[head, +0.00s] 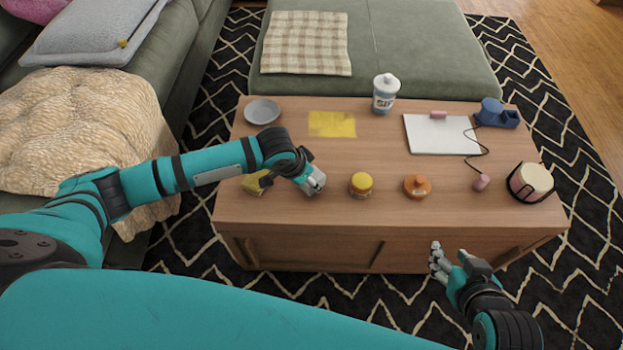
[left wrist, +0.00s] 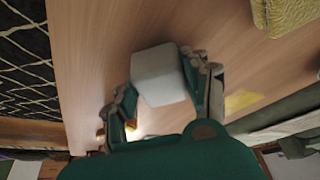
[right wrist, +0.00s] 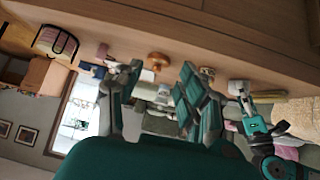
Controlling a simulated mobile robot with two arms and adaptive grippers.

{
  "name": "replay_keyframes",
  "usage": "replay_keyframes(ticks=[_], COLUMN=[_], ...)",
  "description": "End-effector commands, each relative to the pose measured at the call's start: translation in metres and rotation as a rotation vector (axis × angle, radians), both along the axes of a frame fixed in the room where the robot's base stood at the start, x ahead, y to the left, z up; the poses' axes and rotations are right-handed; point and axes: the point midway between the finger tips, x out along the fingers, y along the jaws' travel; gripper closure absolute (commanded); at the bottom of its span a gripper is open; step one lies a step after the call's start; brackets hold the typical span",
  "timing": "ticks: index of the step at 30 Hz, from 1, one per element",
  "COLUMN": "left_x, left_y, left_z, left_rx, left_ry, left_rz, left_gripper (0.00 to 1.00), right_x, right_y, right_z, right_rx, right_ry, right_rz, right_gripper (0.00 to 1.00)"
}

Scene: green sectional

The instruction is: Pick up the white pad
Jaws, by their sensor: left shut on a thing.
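The white pad (left wrist: 158,75) is a small pale block between the fingers of my left gripper (left wrist: 165,90) in the left wrist view. The left gripper is shut on it. In the head view this gripper (head: 314,182) is over the front left part of the wooden table (head: 385,215), and the pad is mostly hidden by the hand. I cannot tell whether the pad touches the table. My right gripper (head: 437,262) is empty in front of the table. Its fingers stand apart in the right wrist view (right wrist: 155,95).
A yellow block (head: 254,185) lies left of the left hand; a yellow-lidded jar (head: 361,184) and an orange pot (head: 417,187) stand right of it. Behind are a grey plate (head: 262,111), yellow sheet (head: 333,124), white bottle (head: 385,95) and white board (head: 440,134).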

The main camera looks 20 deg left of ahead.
Motion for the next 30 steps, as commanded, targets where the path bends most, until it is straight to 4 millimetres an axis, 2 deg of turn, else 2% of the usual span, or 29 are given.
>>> replay_keyframes(ticks=[12, 20, 26, 27, 30], left_x=[0.0, 0.0, 0.0, -0.014, -0.036], left_y=[0.0, 0.0, 0.0, -0.004, -0.011], left_z=[0.004, 0.022, 0.039, 0.038, 0.041], left_rx=[0.0, 0.0, 0.0, -0.001, -0.001], left_ry=[0.0, -0.001, 0.0, 0.006, 0.005], left_rz=[0.0, 0.0, 0.0, -0.005, -0.005], left_gripper=[0.82, 0.82, 0.82, 0.82, 0.82], right_x=[-0.005, -0.04, -0.078, -0.084, -0.097], right_y=[-0.001, -0.014, -0.026, -0.028, -0.031], right_z=[-0.002, -0.02, -0.031, -0.029, -0.027], right_rx=[-0.006, -0.048, -0.086, -0.092, -0.103], right_ry=[0.029, 0.222, 0.405, 0.435, 0.495], right_rz=[-0.001, -0.017, -0.032, -0.034, -0.039], right_gripper=[0.6, 0.6, 0.6, 0.6, 0.6])
